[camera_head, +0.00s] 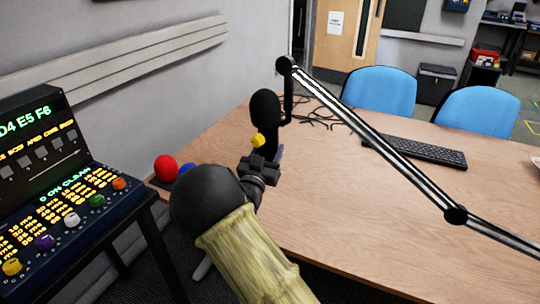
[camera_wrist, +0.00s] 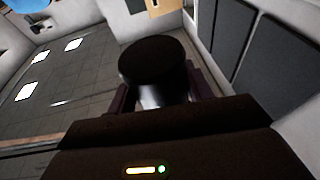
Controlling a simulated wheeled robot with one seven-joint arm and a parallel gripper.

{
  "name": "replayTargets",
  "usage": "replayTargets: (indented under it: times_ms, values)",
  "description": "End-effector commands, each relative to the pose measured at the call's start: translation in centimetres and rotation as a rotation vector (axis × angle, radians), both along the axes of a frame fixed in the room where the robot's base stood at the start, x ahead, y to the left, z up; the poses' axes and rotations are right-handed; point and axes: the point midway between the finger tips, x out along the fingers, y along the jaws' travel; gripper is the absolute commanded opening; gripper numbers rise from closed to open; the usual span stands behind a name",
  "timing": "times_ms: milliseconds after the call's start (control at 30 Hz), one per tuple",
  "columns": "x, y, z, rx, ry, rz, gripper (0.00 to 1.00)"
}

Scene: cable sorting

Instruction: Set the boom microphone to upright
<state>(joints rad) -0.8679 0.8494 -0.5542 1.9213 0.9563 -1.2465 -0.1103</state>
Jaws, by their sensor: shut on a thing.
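The boom microphone (camera_head: 265,106) is black with a rounded foam top and hangs from the far end of a jointed boom arm (camera_head: 385,145). It stands close to upright above the table in the head view. A small yellow part (camera_head: 257,140) shows on its left side. My gripper (camera_head: 266,165) is shut on the lower part of the microphone, and the fingers partly hide it. In the wrist view the microphone's dark round end (camera_wrist: 152,62) shows between my two fingers, with a shiny body below it.
A wooden table (camera_head: 340,215) carries a keyboard (camera_head: 415,150) and loose black cables (camera_head: 325,117). Two blue chairs (camera_head: 380,91) stand behind it. A lit control console (camera_head: 65,215) is at the left, with red and blue balls (camera_head: 165,168) near the table's left edge.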

Motion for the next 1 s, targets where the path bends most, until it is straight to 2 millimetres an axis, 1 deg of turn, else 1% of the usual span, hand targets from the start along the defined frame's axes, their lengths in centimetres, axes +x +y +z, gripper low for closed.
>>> replayTargets:
  times_ms: [567,600,667,700,1000]
  values:
    - [0.07,0.14,0.02,0.023,-0.015,0.001,0.1]
    - [0.07,0.14,0.02,0.023,-0.015,0.001,0.59]
    - [0.07,0.14,0.02,0.022,-0.014,0.001,0.71]
    - [0.07,0.13,0.01,0.022,-0.014,0.001,0.73]
    - [-0.06,0.17,-0.03,0.018,-0.014,0.001,0.73]
